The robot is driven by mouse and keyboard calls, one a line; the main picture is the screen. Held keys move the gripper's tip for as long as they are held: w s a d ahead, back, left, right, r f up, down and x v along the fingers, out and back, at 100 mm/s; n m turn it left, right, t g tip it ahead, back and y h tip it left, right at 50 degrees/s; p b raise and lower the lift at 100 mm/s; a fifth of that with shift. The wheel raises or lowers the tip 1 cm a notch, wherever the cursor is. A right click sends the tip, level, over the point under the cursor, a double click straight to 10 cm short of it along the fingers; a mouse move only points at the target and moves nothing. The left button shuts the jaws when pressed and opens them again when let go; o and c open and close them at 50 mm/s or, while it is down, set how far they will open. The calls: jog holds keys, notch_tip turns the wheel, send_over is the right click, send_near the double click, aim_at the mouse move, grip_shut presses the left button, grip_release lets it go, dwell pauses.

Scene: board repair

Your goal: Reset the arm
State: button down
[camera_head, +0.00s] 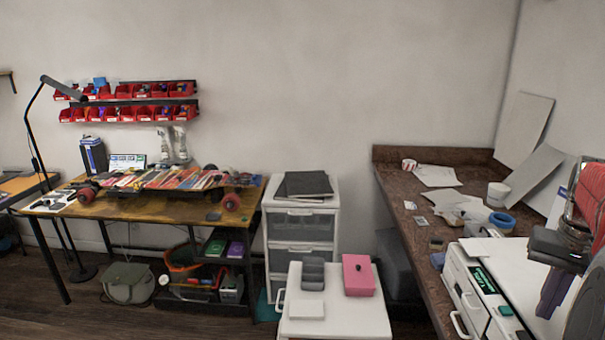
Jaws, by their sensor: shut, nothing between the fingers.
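My arm shows at the right edge, with a red section at the top and dark parts below. My gripper (547,304) hangs from a dark block, points down and is shut with nothing in it. It appears in front of the white machine (465,285) on the brown counter. Part of my arm is cut off by the picture edge.
The brown counter (395,190) holds papers, a white cup (498,194) and a blue tape roll (502,222). A wooden workbench (180,205) with a longboard stands left. Dark floor lies between.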

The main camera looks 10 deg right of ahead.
jog(key=f, duration=0.1)
jog(key=a+f, duration=0.1)
jog(key=f, duration=0.1)
jog(key=shift+s+a+f, duration=0.1)
jog(key=shift+s+a, duration=0.05)
jog(key=shift+a, duration=0.15)
jog(key=s+a+n+t, duration=0.2)
jog(key=a+n+t, duration=0.3)
jog(key=a, duration=3)
jog(key=n, duration=0.3)
jog(key=shift+s+a+f+n, duration=0.15)
jog(key=shift+a+f+n, duration=0.15)
jog(key=shift+n, duration=0.1)
